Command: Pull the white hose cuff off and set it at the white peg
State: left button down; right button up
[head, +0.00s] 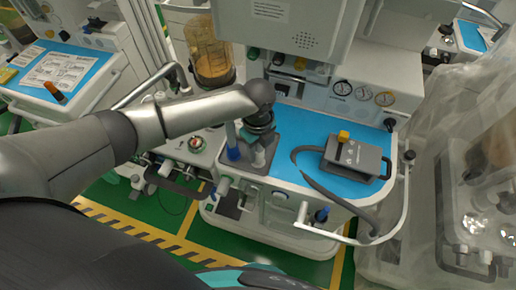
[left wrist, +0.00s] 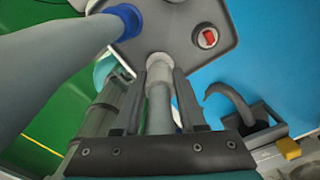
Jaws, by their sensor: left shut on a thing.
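The white hose cuff (left wrist: 159,72) is between the two fingers of my left gripper (left wrist: 160,88) in the left wrist view. The gripper is shut on it. The cuff's far end meets or lies just above a grey plate (left wrist: 185,58); I cannot tell whether it still sits on a port. A pale grey hose runs from the cuff back under the gripper. In the head view my left gripper (head: 262,143) points down over the plate, and the wrist hides most of the cuff. I cannot make out the white peg for certain. My right gripper is not in view.
A thick grey hose with a blue cuff (left wrist: 127,20) stands close left of the gripper. A red switch (left wrist: 208,37) is on the plate. A grey box with a yellow knob (head: 343,136) lies on the blue worktop (head: 304,128). A white rail (head: 340,238) edges the cart.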

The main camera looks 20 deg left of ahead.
aim_at(258, 149)
pick_arm(q)
jog(key=shift+p, duration=0.6)
dwell(0.9)
jog(key=shift+f+b, duration=0.7)
jog(key=shift+f, duration=0.4)
jog(key=shift+c, duration=2)
grip_release()
jog(key=shift+r, duration=0.1)
notch_tip(258, 149, up, 15)
jog(key=p, duration=0.2)
jog(key=shift+r, duration=0.1)
